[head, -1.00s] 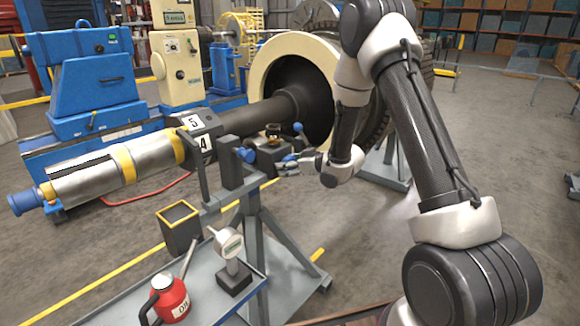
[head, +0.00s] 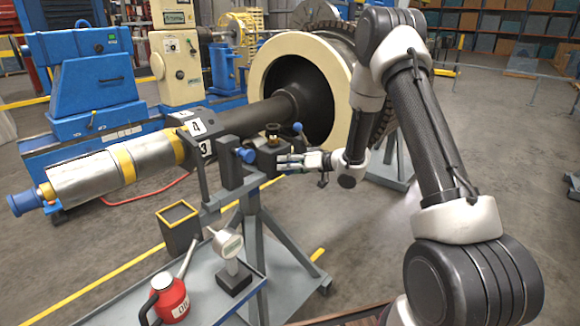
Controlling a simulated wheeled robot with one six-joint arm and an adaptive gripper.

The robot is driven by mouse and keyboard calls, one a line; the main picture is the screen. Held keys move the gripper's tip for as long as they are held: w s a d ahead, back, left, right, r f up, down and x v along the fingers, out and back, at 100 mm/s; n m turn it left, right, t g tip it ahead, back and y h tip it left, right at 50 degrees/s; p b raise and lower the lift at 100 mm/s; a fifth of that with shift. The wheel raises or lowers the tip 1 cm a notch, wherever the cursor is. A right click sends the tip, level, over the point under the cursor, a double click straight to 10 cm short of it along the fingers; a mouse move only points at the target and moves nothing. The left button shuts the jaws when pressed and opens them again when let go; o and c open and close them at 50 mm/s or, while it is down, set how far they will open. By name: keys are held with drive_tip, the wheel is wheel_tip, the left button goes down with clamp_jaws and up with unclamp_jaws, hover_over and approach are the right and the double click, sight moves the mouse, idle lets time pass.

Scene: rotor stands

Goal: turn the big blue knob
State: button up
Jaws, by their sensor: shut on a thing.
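The big blue knob (head: 291,157) is on the right side of the dark block (head: 268,158) on the near stand. Only a little blue shows between the fingers; the rest is hidden. My gripper (head: 289,163) reaches in from the right and is shut on it. Another blue knob (head: 245,155) sits on the left side of the stand head. The grey rotor shaft (head: 105,172) lies over the stand, with a number plate reading 4 and 3 (head: 199,138).
A small blue ball handle (head: 297,127) stands close above my gripper. The cream rotor ring (head: 345,95) is just behind.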

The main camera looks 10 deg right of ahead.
idle(0.4)
drive_tip(key=o, duration=1)
drive_tip(key=v, duration=1.2)
